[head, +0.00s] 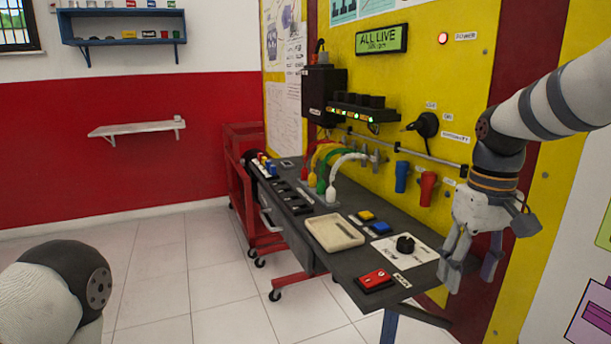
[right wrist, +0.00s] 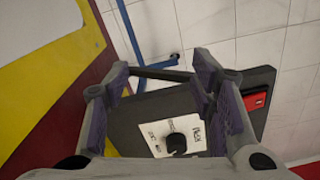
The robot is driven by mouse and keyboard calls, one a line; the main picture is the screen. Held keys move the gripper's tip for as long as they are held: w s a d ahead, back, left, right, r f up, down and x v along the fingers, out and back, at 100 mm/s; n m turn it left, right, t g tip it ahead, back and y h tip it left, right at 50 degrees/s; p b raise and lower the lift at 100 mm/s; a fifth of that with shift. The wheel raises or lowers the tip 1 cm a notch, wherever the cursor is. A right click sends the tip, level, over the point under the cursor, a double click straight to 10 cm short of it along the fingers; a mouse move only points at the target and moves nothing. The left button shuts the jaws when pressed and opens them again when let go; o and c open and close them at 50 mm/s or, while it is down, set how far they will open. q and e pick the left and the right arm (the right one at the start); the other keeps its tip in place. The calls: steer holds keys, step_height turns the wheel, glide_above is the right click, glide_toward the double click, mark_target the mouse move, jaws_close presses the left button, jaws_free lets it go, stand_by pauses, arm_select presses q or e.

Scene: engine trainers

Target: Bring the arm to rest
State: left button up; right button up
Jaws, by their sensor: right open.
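My right arm comes in from the right in the head view. Its grey gripper (head: 468,270) points down at the right end of the dark bench (head: 345,262), in front of the yellow panel. The gripper is open with nothing between its fingers. In the right wrist view the open fingers (right wrist: 162,68) frame the bench end, with a black knob (right wrist: 176,143) on a white plate beyond them. That knob also shows in the head view (head: 405,243), left of the gripper and apart from it. Of my left arm only a link shows at lower left; its gripper is out of view.
On the bench are a red switch box (head: 374,281), a beige tray (head: 334,232), blue and yellow buttons and coloured cables. The yellow panel (head: 455,80) rises behind, bearing a lit "ALL LIVE" display (head: 381,39). A red cart (head: 243,190) stands beyond. The tiled floor at left is clear.

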step_height(320, 180, down, 13)
steer(key=s+a, duration=0.1)
steer(key=a, duration=0.2)
steer(key=s+a+f+g, duration=0.1)
steer(key=s+f, duration=0.9)
steer(key=f, duration=0.3)
steer(key=s+f+m, duration=0.1)
steer(key=s+f, duration=0.2)
steer(key=s, duration=0.9)
steer(key=s+f, duration=0.3)
steer(key=s, duration=0.8)
steer(key=shift+s+a+f+m, duration=0.15)
steer(key=shift+s+a+m, duration=0.15)
steer(key=shift+s+m, duration=0.1)
